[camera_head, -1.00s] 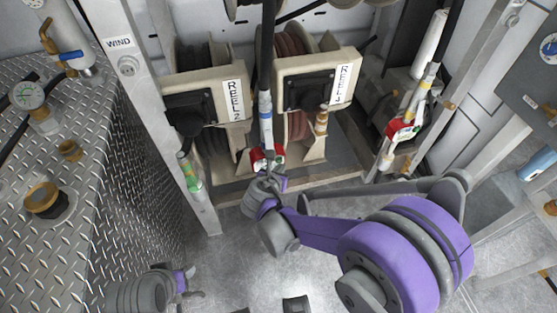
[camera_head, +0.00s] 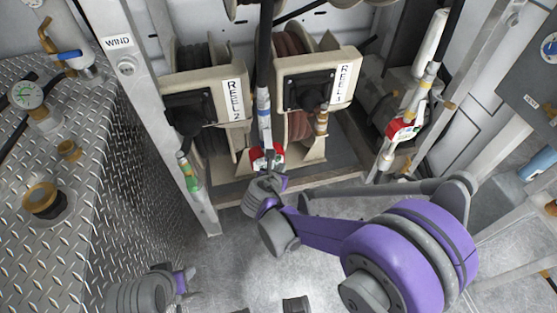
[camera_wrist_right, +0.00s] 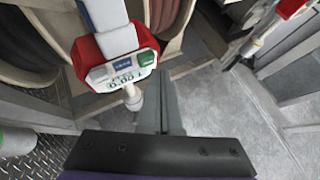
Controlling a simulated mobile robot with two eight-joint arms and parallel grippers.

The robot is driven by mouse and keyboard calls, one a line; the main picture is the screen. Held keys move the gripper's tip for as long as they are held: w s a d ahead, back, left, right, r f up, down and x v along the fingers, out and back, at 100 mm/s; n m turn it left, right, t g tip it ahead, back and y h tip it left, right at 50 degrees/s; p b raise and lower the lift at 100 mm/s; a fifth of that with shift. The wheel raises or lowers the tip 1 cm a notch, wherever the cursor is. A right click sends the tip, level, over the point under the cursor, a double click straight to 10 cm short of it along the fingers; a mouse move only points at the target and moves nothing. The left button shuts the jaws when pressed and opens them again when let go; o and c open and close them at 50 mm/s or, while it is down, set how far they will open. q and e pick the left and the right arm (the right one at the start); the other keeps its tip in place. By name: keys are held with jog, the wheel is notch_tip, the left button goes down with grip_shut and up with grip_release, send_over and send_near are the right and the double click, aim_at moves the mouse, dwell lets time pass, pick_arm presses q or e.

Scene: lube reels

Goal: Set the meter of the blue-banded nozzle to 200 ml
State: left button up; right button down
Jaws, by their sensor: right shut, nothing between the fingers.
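The blue-banded nozzle (camera_head: 264,112) hangs upright between the two reel housings in the head view. Its red meter (camera_head: 280,153) is at the lower end, partly hidden by my right gripper. In the right wrist view the meter (camera_wrist_right: 98,50) faces me, with a small display, a blue label and a green button (camera_wrist_right: 145,57). The display digits are too small to read surely. My right gripper (camera_head: 268,172) is shut and empty, just below and in front of the meter; its fingers (camera_wrist_right: 161,100) show right of the nozzle's tip. My left gripper (camera_head: 190,282) is low at the left, its opening unclear.
Another nozzle with a red meter (camera_head: 402,129) hangs at the right, and a green-banded one (camera_head: 190,178) at the left post. The REEL 2 housing (camera_head: 210,98) and REEL 1 housing (camera_head: 316,78) stand behind. A tread-plate bench (camera_head: 105,180) fills the left. Grey floor is open in front.

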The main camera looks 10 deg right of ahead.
jog(key=shift+w, duration=0.75)
dwell(1.0)
jog(key=shift+s, duration=0.15)
dwell(0.4)
jog(key=shift+s, duration=1.05)
jog(key=s, duration=0.5)
jog(key=shift+d+b, duration=0.15)
jog(key=shift+b, duration=0.15)
